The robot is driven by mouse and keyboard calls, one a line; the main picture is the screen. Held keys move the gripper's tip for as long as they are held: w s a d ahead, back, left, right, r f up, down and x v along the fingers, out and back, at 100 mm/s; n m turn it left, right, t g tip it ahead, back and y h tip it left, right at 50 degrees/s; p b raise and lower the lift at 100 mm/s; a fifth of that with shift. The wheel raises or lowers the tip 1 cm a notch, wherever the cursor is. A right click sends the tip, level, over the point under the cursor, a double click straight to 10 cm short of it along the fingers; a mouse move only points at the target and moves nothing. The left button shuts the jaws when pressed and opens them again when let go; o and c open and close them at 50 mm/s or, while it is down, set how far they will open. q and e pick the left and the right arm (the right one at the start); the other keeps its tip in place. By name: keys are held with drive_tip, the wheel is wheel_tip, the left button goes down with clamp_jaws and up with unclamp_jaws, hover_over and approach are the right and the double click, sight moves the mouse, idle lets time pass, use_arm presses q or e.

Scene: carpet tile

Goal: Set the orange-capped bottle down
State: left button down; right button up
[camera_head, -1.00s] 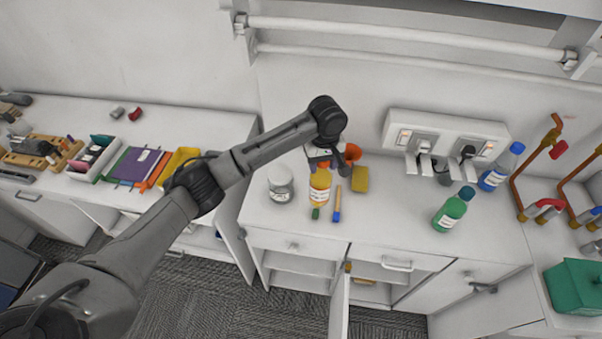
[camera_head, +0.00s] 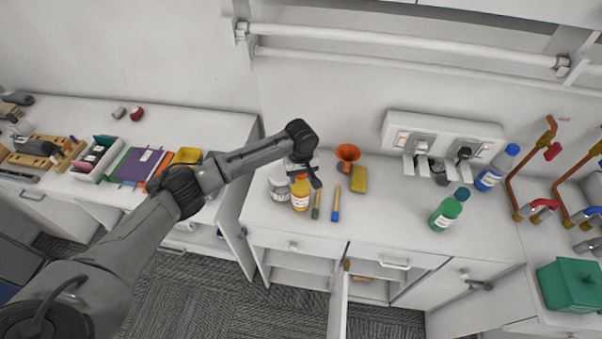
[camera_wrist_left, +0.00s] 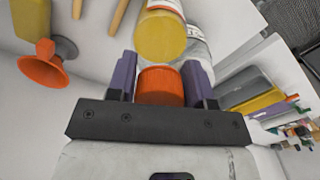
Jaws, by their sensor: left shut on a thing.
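The orange-capped bottle (camera_head: 300,197) has a yellow body and a white label. My left gripper (camera_head: 302,177) is above it, shut on its orange cap. In the left wrist view the orange cap (camera_wrist_left: 161,86) sits between the two purple fingers, with the yellow body (camera_wrist_left: 160,37) beyond it. The bottle looks upright close to the right side of a white-lidded jar (camera_head: 280,186). I cannot tell whether its base touches the counter or whether it touches the jar. My right gripper is not in view.
Right of the bottle lie a green-tipped brush (camera_head: 316,203), a blue-tipped brush (camera_head: 336,204) and a yellow sponge (camera_head: 359,180). An orange funnel (camera_head: 347,153) is behind them. A green bottle (camera_head: 446,213) and a blue bottle (camera_head: 495,170) stand farther right. The counter between sponge and green bottle is clear.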

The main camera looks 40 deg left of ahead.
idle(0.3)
use_arm(q)
drive_tip(key=c, duration=1)
unclamp_jaws()
drive_tip(key=shift+f, duration=0.1)
drive_tip(key=o, duration=0.5)
